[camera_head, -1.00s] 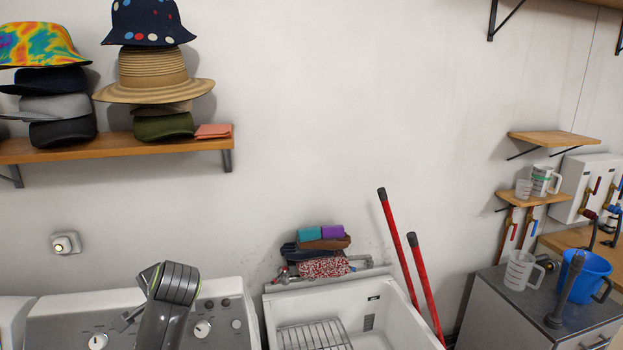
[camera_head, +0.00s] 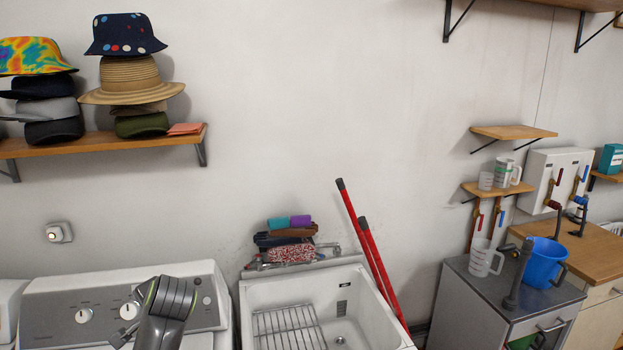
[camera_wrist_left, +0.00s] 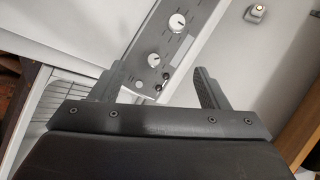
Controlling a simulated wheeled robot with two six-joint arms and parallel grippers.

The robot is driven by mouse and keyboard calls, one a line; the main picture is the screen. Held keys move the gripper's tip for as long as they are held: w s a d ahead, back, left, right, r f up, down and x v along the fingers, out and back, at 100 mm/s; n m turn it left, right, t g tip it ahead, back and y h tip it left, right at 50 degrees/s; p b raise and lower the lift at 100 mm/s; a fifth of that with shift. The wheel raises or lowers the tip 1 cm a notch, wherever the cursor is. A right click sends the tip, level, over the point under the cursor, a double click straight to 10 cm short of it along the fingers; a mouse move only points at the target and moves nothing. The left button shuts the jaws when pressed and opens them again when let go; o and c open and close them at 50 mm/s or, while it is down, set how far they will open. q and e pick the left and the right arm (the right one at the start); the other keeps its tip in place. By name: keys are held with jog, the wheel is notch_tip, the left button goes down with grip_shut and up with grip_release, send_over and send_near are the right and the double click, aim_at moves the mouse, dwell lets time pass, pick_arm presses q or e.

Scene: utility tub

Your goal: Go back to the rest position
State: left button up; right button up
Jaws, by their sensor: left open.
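My left arm (camera_head: 167,305) rises at the bottom left of the head view, in front of the washing machine panel (camera_head: 60,307). The washing machine's knobs (camera_wrist_left: 177,22) show beyond the fingers. My right arm and gripper are not in view.
A white utility tub (camera_head: 390,328) with a wire rack stands right of the washer. Two red handles (camera_head: 362,240) lean behind it. A grey cabinet (camera_head: 465,310) holds a blue bucket (camera_head: 543,262) and a measuring jug (camera_head: 484,258). A hat shelf (camera_head: 100,142) hangs upper left.

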pick_arm(q)
jog(key=s+a+f+n+g+h, duration=0.1)
jog(key=s+f+n+h, duration=0.25)
jog(key=s+f, duration=1.35)
jog(key=s+d+n+g+h, duration=0.1)
jog(key=s+n, duration=0.1)
jog(key=s, duration=0.8)
jog(key=s+d+n+g+h, duration=0.1)
jog(key=s+d+n, duration=0.1)
jog(key=s, duration=0.8)
notch_tip(320, 180, down, 34)
jog(key=a+g+b, duration=0.1)
jog(key=a+b, duration=0.1)
jog(key=b, duration=0.6)
jog(key=s+f+b, duration=0.3)
jog(key=s+f, duration=0.4)
jog(key=f, duration=0.4)
jog(key=s+d+f+g+b, duration=0.1)
jog(key=s+f+b, duration=0.2)
jog(key=s+f, duration=0.5)
notch_tip(320, 180, down, 3)
jog(key=shift+d+h, duration=0.15)
jog(key=shift+h, duration=0.2)
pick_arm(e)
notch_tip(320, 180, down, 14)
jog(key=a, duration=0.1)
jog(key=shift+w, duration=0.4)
